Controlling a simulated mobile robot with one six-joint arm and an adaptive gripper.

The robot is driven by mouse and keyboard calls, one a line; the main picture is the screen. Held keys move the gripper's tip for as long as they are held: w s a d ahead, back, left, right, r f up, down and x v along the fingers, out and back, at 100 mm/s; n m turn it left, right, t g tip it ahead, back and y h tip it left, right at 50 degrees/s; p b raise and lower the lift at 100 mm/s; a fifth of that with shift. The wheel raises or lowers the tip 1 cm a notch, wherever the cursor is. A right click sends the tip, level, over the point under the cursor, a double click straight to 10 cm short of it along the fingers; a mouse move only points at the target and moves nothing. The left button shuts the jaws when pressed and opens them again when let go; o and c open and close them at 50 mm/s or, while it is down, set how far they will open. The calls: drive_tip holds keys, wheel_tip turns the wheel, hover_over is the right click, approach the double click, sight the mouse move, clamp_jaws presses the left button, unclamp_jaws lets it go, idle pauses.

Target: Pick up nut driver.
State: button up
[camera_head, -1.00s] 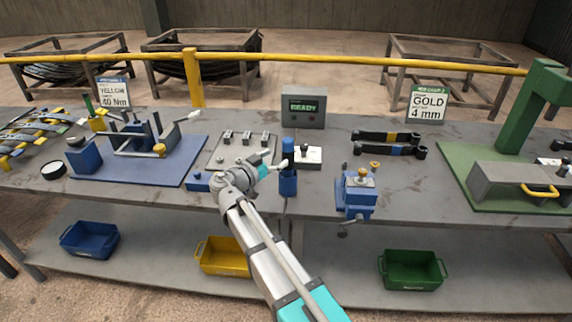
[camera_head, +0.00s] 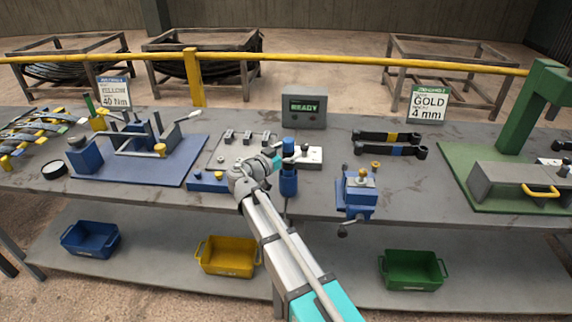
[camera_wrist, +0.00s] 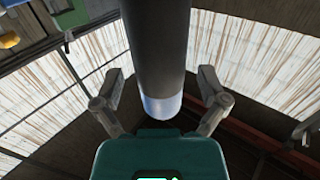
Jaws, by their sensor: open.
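A blue-and-dark upright tool, which looks like the nut driver (camera_head: 288,146), stands at the middle of the bench. Its blue top and dark middle rise above a blue cylindrical lower part (camera_head: 289,184). My gripper (camera_head: 286,163) is at its dark middle, coming from the left, and partly hides it. In the wrist view a dark grey cylinder (camera_wrist: 158,45) with a pale blue end (camera_wrist: 161,106) lies between my gripper's two fingers (camera_wrist: 160,90). The fingers are spread, with a gap visible on each side of it.
A grey READY display (camera_head: 304,107) stands behind, with a white switch box (camera_head: 309,158) close by on the right. A blue vise (camera_head: 358,193) is further right. A blue fixture plate (camera_head: 150,170) lies left. Yellow (camera_head: 228,257) and green (camera_head: 412,271) bins sit on the lower shelf.

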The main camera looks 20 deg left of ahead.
drive_tip(key=shift+c, duration=0.3)
clamp_jaws()
idle(0.5)
